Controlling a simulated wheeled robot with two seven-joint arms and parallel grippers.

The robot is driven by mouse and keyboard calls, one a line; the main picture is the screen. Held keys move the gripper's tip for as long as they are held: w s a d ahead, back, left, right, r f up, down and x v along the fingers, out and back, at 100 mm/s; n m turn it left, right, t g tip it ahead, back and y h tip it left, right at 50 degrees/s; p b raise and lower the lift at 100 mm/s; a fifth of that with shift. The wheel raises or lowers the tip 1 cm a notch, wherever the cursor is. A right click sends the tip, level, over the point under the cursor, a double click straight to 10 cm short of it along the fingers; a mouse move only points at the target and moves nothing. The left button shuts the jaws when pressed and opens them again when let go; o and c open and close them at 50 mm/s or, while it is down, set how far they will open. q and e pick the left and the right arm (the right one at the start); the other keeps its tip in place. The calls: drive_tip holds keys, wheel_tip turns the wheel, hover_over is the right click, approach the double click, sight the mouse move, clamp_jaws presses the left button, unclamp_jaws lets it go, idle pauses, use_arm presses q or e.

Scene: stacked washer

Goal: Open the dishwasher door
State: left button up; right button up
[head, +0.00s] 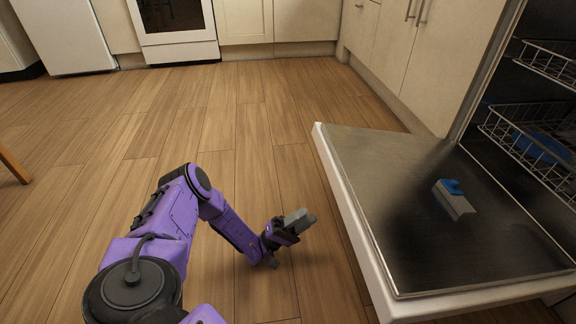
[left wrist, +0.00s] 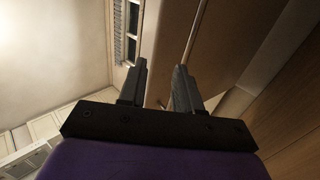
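The dishwasher door (head: 350,196) is folded down and lies about level, with its dark metal inner face up and its white edge toward my left arm. The dishwasher's inside (head: 490,105) is open to view at the right. My left gripper (head: 303,219) is left of the door's side edge, with a strip of floor showing between them; it looks empty. In the left wrist view its two fingers (left wrist: 161,72) stand apart with nothing between them. My right gripper is in neither view.
A grey and blue block-like piece (head: 455,200) sits on the door's inner face. Wire racks (head: 530,145) are inside the dishwasher. Cream cabinets (head: 425,55) and a white oven (head: 178,30) stand behind. The wooden floor (head: 240,110) is clear in the middle.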

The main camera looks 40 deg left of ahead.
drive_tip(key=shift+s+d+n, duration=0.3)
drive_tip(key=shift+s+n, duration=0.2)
use_arm(q)
drive_tip(key=s+a, duration=0.3)
drive_tip(key=s, duration=0.1)
drive_tip(key=shift+a, duration=0.15)
drive_tip(key=shift+w, duration=0.1)
